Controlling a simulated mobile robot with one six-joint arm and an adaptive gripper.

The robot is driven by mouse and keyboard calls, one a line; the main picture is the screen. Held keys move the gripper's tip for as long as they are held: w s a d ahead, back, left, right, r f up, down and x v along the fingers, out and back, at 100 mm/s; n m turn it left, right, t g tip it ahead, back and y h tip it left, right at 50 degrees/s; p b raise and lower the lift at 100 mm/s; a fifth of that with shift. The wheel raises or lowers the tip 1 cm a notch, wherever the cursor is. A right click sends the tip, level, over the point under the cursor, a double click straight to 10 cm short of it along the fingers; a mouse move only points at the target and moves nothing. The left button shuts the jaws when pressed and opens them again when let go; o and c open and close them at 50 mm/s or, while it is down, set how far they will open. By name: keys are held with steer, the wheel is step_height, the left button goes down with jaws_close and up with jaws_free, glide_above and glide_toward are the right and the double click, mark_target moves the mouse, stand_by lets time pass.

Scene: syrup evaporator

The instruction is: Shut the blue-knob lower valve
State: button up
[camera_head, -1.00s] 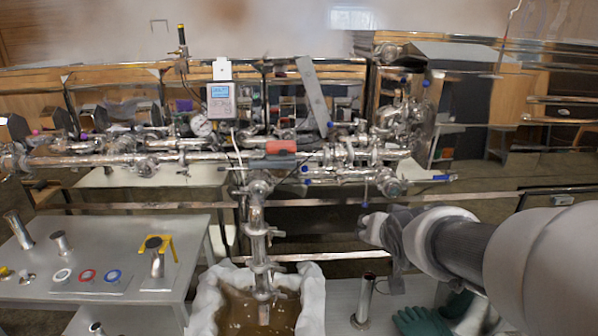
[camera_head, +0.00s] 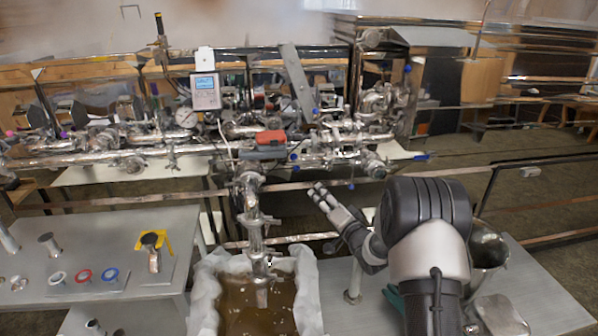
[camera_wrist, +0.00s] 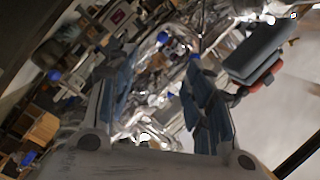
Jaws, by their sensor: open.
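Several blue-tipped valve handles sit on the metal pipework; I cannot tell for certain which is the lower valve. One blue knob (camera_head: 351,185) hangs at the bottom of a thin lever under the right part of the pipes. A blue-ended lever (camera_head: 420,156) sticks out to the right, and another blue knob (camera_head: 294,157) is near the middle. My gripper (camera_head: 317,191) is open and empty, below the pipes and left of the hanging knob in the picture. In the wrist view its open fingers (camera_wrist: 158,65) point at the pipework, with blue knobs (camera_wrist: 163,38) near the tips.
A basin of brown liquid (camera_head: 206,300) with a white lining stands below the vertical pipe. A grey table (camera_head: 120,225) at left holds coloured rings and metal cylinders. A metal pot (camera_head: 488,245) stands beside my arm. A horizontal rail (camera_head: 110,200) runs behind.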

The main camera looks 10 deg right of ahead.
mark_target(298, 171)
steer(key=b+x, duration=0.3)
steer(key=x, duration=1.4)
steer(key=shift+c, duration=0.2)
steer(key=c, duration=1.1)
steer(key=shift+r, duration=0.1)
jaws_close()
